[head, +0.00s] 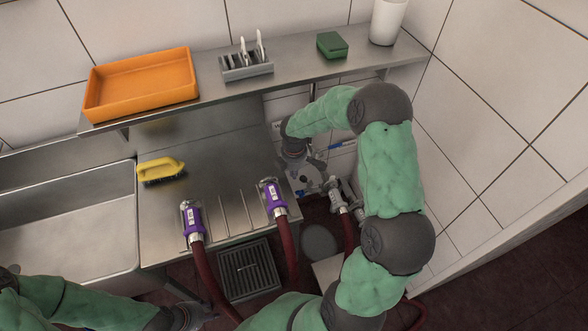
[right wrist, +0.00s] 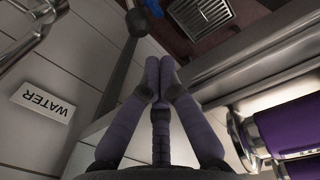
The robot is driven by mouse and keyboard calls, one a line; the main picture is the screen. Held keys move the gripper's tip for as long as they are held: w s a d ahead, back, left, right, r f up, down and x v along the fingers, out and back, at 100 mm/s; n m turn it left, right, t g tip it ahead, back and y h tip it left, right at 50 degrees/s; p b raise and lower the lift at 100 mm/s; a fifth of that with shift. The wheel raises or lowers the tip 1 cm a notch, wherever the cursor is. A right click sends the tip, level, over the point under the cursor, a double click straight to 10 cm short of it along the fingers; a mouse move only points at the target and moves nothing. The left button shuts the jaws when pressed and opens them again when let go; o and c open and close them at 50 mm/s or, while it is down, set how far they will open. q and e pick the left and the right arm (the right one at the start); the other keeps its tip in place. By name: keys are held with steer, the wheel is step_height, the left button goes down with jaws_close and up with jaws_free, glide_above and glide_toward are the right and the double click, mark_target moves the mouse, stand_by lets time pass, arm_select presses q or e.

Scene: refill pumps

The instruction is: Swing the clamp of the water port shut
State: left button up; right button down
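The WATER label (right wrist: 42,103) is on the tiled wall in the right wrist view. A metal rod with a dark ball knob (right wrist: 137,22) shows just beyond my right fingers, apparently the clamp's lever; how far the clamp is swung cannot be told. My right gripper (right wrist: 161,65) has its fingertips together, with nothing visible between them. In the head view my right gripper (head: 308,180) is low by the wall under the shelf, and my arm partly hides the port area. A metal hose coupling (head: 338,197) is to its right. My left gripper (head: 190,318) is at the bottom edge, fingers unclear.
Two purple hose couplings (head: 192,218) (head: 273,197) rest on the steel counter (head: 165,235). A yellow brush (head: 160,169) lies by the sink (head: 70,220). The shelf (head: 300,75) above holds an orange tray (head: 142,85), a rack and a green sponge. A floor grate (head: 248,268) is below.

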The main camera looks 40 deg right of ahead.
mark_target(309, 185)
steer(key=shift+w+d+f+b, duration=0.15)
steer(key=shift+f+b, duration=0.35)
steer(key=shift+f, duration=1.65)
steer(key=shift+d+r+y+p, duration=0.3)
steer(key=shift+d+r+p, duration=0.1)
steer(key=shift+p, duration=0.5)
steer(key=shift+s+r, duration=0.1)
steer(key=shift+s, duration=0.1)
